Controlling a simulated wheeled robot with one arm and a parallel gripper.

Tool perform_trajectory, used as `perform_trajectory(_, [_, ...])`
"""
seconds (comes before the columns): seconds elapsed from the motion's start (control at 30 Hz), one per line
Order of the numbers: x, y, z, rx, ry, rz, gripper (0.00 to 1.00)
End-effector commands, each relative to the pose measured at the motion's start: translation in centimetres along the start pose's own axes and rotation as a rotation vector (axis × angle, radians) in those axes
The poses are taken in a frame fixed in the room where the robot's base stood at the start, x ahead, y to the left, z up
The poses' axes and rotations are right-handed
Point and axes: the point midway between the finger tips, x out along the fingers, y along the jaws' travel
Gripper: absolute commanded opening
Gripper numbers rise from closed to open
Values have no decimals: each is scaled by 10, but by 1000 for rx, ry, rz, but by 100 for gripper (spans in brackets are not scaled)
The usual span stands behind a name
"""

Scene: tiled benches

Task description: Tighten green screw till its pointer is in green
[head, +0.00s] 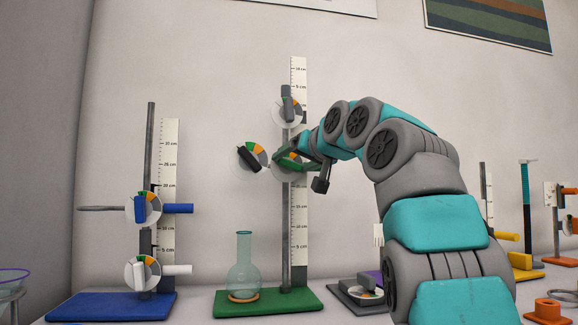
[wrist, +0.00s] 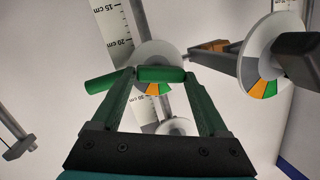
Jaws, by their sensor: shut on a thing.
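The green screw is a bar-shaped green knob (wrist: 161,74) in front of a pale round dial (wrist: 153,53) in the wrist view. I cannot make out where the pointer stands. A second green bar (wrist: 105,82) lies left of the knob.
The green base (head: 222,302) carries a rod, a ruler (head: 298,225) and a glass flask (head: 243,270). A dial with a black knob (head: 248,158) is close left of the green one; a grey-knobbed dial (head: 287,104) is above. A blue stand (head: 110,306) is left.

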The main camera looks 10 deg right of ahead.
Motion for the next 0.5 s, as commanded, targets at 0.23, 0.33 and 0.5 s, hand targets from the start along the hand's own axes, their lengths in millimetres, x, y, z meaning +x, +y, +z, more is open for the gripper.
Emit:
perform_trajectory(0.23, [0,0,0,1,0,0,10])
perform_trajectory(0.33, [0,0,0,16,4,-4,10])
perform_trajectory(0.5, [0,1,2,107,16,-24,10])
